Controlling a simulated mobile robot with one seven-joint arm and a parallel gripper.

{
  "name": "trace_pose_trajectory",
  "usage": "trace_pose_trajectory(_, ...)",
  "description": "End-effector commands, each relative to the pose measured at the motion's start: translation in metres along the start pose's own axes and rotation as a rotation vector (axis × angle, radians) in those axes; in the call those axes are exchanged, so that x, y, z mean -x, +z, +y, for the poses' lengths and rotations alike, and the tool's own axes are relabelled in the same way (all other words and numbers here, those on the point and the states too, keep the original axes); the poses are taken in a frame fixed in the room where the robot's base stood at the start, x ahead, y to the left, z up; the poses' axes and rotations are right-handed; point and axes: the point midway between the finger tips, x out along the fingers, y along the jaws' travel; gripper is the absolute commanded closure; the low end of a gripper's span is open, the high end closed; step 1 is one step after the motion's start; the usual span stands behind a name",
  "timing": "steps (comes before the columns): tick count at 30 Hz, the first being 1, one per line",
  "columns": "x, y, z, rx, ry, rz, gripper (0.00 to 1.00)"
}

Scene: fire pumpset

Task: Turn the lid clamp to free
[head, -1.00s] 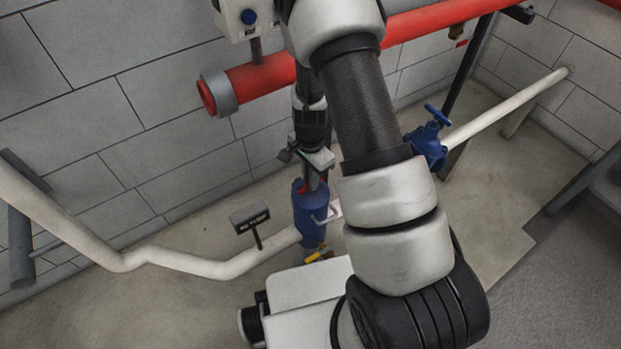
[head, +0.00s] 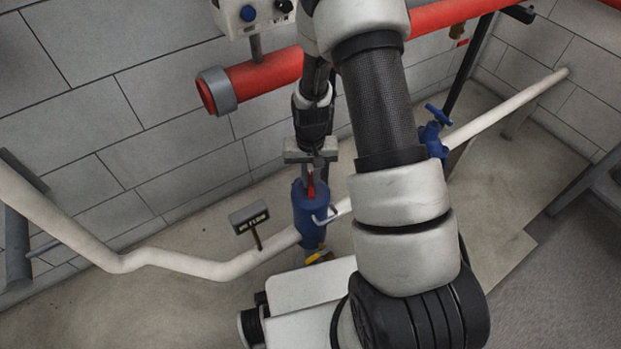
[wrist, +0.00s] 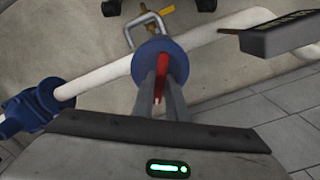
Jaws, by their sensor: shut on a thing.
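The blue strainer pot (head: 309,222) stands upright in the white pipe run, with a bail-like handle on its side. The red lid clamp (head: 311,188) is on top of its blue lid (wrist: 152,49). My gripper (head: 310,182) comes down from above onto the clamp. In the wrist view my gripper (wrist: 163,98) has its two grey fingers on either side of the red clamp (wrist: 164,84), shut on it. The fingers hide part of the clamp and its lower end.
A label plate (head: 249,217) on a post stands left of the pot. A blue valve (head: 434,130) sits on the white pipe at right. A red pipe (head: 270,72) runs along the wall behind my arm. A yellow-handled drain (head: 318,257) is at the pot's foot.

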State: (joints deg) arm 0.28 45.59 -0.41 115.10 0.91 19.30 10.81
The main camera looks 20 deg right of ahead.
Motion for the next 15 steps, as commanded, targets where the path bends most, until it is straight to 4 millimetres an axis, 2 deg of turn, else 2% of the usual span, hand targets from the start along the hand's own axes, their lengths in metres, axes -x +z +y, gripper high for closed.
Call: trace_pose_trajectory(15,0.0007,-0.0005,-0.0001,0.412,0.000,0.001,1.00)
